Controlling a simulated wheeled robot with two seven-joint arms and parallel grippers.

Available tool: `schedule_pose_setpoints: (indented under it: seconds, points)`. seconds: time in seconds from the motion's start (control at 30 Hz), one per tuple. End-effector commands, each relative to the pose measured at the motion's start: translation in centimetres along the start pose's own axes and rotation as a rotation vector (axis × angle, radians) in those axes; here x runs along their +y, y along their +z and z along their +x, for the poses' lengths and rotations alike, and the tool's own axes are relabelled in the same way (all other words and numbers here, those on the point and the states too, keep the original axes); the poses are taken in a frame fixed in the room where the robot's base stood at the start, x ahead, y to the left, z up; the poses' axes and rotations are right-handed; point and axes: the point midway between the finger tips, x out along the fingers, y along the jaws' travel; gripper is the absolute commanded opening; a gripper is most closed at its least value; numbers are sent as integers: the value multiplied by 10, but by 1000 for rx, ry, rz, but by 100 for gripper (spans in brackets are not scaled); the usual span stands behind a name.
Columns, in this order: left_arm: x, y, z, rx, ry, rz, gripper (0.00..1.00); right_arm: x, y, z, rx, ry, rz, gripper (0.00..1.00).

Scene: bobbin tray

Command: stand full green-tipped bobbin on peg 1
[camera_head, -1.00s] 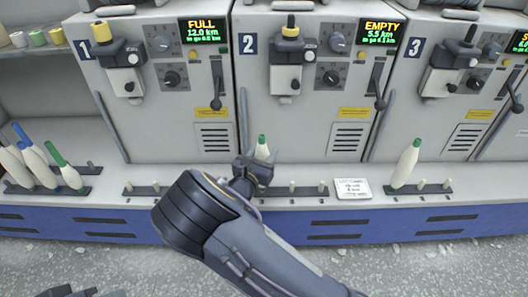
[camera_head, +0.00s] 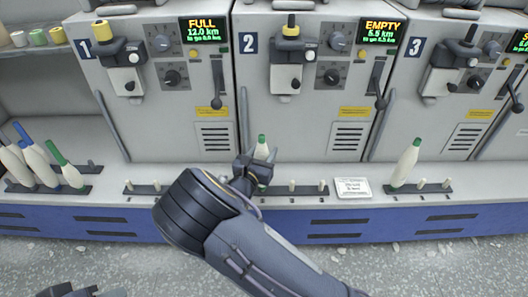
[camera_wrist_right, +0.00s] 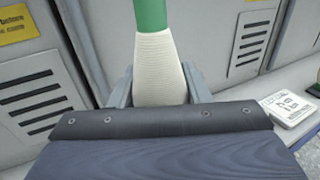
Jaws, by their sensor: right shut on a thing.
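The green-tipped bobbin (camera_head: 262,147) stands about upright in my right gripper (camera_head: 262,160), above or at the peg rail below machine 2. It is pale with a green tip. In the right wrist view the bobbin (camera_wrist_right: 160,65) is between the two fingers of the right gripper (camera_wrist_right: 159,88), which is shut on it. Its lower end is hidden by my gripper and wrist, so I cannot tell whether it touches a peg. Bare pegs (camera_head: 291,186) show to its right. Peg numbers are too small to read. Dark parts of my left arm show at bottom left.
Another green-tipped bobbin (camera_head: 405,163) stands on the rail below machine 3. Several blue- and green-tipped bobbins (camera_head: 40,165) stand tilted at far left. A rail with bare pegs (camera_head: 142,189) lies below machine 1. A white card (camera_head: 352,188) lies right of the bare pegs.

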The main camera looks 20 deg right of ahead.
Motion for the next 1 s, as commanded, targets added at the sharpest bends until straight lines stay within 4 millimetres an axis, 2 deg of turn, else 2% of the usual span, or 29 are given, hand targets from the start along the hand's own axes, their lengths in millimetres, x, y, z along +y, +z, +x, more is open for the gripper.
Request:
schedule_pose_setpoints:
  seconds: [0.6, 0.63, 0.7, 1.0]
  points:
    - [-3, 3, 7, 0, 0, 0, 36, 0, -12, 0, -1, 0, 0, 18]
    - [-3, 3, 7, 0, 0, 0, 36, 0, -12, 0, -1, 0, 0, 44]
    - [-3, 3, 6, 0, 0, 0, 36, 0, -12, 0, -1, 0, 0, 52]
    - [-2, 3, 6, 0, 0, 0, 36, 0, -12, -2, 1, 1, 0, 52]
